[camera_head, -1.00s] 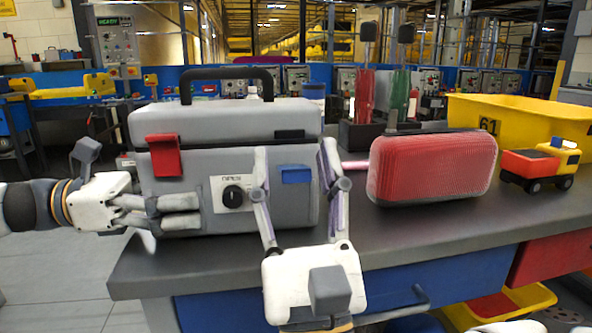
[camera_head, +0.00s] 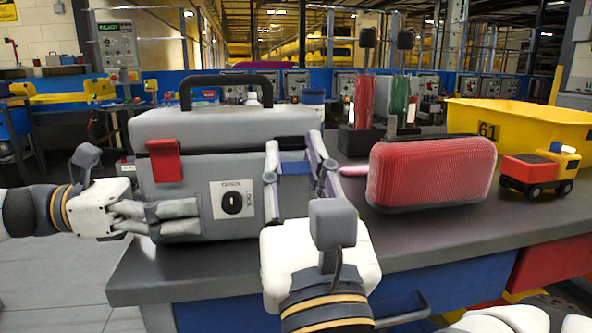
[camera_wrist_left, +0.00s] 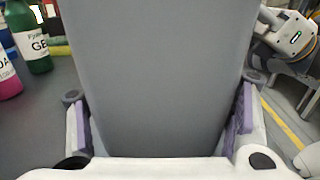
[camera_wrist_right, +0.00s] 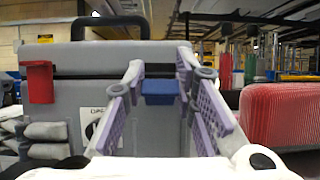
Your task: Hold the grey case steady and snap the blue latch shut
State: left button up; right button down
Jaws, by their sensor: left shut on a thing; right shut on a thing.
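The grey case (camera_head: 250,120) stands upright on the bench, its lid down and black handle up. My left gripper (camera_head: 198,218) is shut on the case's left end; its fingers flank the grey wall (camera_wrist_left: 160,90) in the left wrist view. The blue latch (camera_head: 294,167) is on the front's right part, below the lid seam, under a dark catch (camera_wrist_right: 159,70). My right gripper (camera_head: 293,145) is shut on the latch, with one finger on either side. The fingers partly hide it, and I cannot tell whether it is engaged.
A red latch (camera_head: 165,161) and a black knob (camera_head: 232,203) are on the case's front. To the right are a red ribbed case (camera_head: 430,172), a toy truck (camera_head: 540,172) and a yellow bin (camera_head: 520,125). Bench front between is clear.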

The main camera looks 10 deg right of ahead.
jog(key=shift+w+r+g, duration=0.25)
jog(key=shift+r+g, duration=0.1)
jog(key=shift+g, duration=0.75)
jog(key=shift+a, duration=0.1)
jog(key=c, duration=1.3)
grip_release()
notch_tip(320, 180, up, 10)
jog(key=shift+r, duration=0.1)
jog(key=shift+c, duration=0.5)
